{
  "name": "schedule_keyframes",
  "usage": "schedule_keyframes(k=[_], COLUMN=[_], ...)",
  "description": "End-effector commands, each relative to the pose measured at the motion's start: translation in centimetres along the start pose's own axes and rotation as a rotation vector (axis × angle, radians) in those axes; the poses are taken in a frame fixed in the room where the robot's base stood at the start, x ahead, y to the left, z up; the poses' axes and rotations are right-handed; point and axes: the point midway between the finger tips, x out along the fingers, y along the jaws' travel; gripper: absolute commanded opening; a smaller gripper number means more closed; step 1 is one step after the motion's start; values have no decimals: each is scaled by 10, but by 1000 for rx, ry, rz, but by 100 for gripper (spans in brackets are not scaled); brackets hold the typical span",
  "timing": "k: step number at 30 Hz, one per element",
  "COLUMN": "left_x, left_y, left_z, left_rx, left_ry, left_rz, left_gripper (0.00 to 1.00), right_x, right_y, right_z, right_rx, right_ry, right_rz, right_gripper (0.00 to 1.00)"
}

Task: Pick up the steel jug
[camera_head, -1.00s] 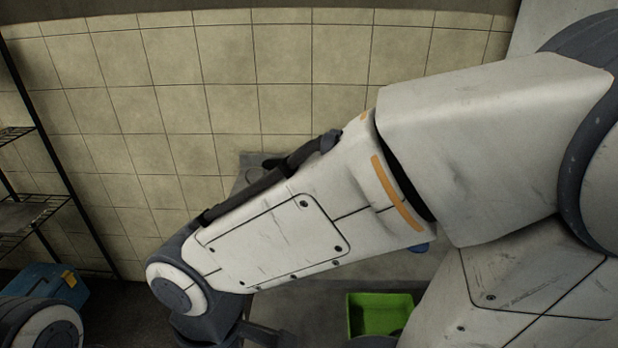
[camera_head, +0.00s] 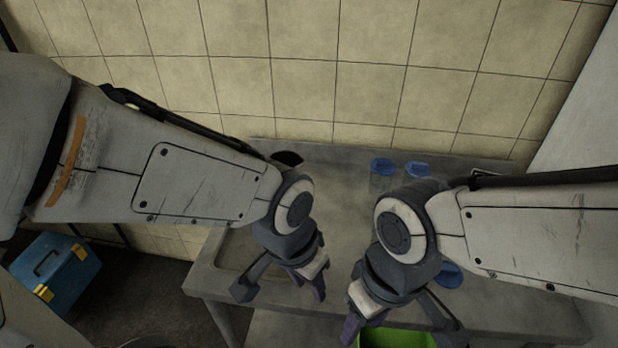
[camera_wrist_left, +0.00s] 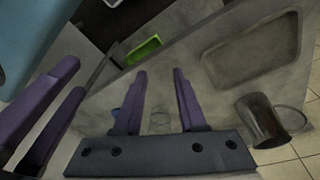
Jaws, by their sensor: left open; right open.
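The steel jug (camera_wrist_left: 259,122) is a dark grey cylinder with a loop handle, seen at the right of the left wrist view, at the edge of the grey worktop. In the head view its dark top (camera_head: 287,158) shows behind my left arm, which hides most of it. My left gripper (camera_head: 282,285) is open and empty over the front of the worktop, apart from the jug; its two purple fingers (camera_wrist_left: 158,78) show in the wrist view. My right gripper (camera_head: 400,322) is open and empty, to the right of the left one.
The grey worktop (camera_head: 345,200) has a shallow recess (camera_wrist_left: 255,60). Blue-lidded jars (camera_head: 383,166) stand at the back, with another blue lid (camera_head: 450,275) behind my right wrist. A green bin (camera_head: 395,340) is at the front. A blue toolbox (camera_head: 58,272) is at left. A tiled wall closes the back.

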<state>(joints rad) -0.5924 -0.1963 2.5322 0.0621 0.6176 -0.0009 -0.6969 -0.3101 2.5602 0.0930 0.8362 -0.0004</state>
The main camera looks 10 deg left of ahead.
Motion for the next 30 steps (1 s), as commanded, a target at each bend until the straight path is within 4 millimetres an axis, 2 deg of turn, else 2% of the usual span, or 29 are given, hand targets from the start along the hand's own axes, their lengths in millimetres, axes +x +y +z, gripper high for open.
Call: schedule_keyframes(k=[3,5,7,9,11,12,15,18,21,26,30], left_x=[25,36,47,56,62,64,68,68,67,69,80], left_y=[-51,-84,-125,-171,-209,-232,-281,-316,-337,-354,-366], left_z=[-61,-91,-119,-140,-151,-155,-158,-154,-149,-151,-167], left_rx=[-104,-151,-202,-250,-283,-302,-341,-367,-383,-390,-389], left_ry=[158,256,371,482,573,630,754,847,911,953,957], left_rz=[-63,-102,-148,-208,-254,-283,-349,-402,-438,-461,-463], left_gripper=[40,40,40,40,40,40,40,40,40,40,40], right_x=[-4,-6,-8,-10,-11,-12,-13,-15,-15,-18,-24], right_y=[0,0,-1,-1,-1,-1,-1,-1,-1,-1,-2], right_z=[0,0,0,-1,-1,-1,-1,-1,-1,-1,-1], right_rx=[0,0,0,0,0,0,0,0,0,0,0], right_ry=[0,0,0,0,0,0,0,0,0,0,0], right_rz=[0,0,0,0,0,0,0,0,0,0,0], right_gripper=[50,50,50,50,50,50,50,50,50,50,50])
